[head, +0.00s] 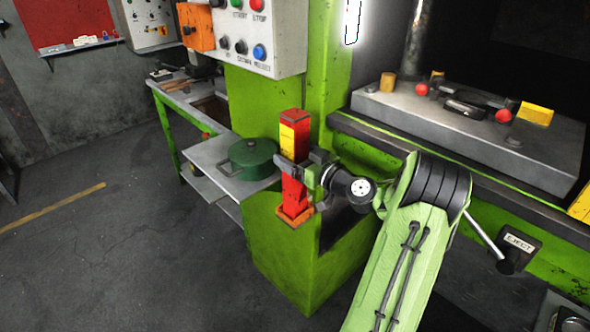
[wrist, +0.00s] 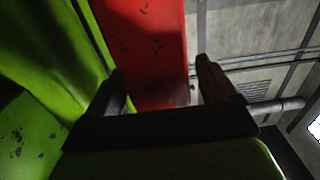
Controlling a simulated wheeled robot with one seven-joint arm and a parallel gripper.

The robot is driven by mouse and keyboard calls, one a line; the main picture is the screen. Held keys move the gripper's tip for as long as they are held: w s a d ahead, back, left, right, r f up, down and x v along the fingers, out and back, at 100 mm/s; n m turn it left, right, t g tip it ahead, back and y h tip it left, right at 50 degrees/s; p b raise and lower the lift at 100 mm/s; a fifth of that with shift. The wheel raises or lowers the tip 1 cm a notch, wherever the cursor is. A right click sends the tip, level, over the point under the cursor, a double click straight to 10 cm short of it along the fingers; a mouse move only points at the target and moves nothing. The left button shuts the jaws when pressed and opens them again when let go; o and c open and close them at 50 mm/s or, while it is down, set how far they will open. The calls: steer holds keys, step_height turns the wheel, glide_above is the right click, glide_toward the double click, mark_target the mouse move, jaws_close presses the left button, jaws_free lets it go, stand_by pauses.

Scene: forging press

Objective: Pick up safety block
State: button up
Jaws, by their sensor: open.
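The safety block (head: 293,190) is a tall red post with a yellow label near its top. It stands upright on a small orange ledge (head: 295,217) at the green press column in the head view. My gripper (head: 300,165) is at the middle of the block's height, coming from the right. In the wrist view the red block (wrist: 150,50) rises between the two dark fingers of my gripper (wrist: 162,88). The fingers are open, one on each side, with a gap visible at the right finger. Whether the left finger touches the block I cannot tell.
A green lidded pot (head: 250,160) stands on a grey side shelf (head: 210,155) just left of the block. The control box (head: 255,40) hangs above. The press bed (head: 480,130) with red knobs is at the right. The floor at left is clear.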

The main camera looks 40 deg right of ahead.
steer(key=shift+w, duration=1.1)
jaws_close()
steer(key=shift+r, duration=0.1)
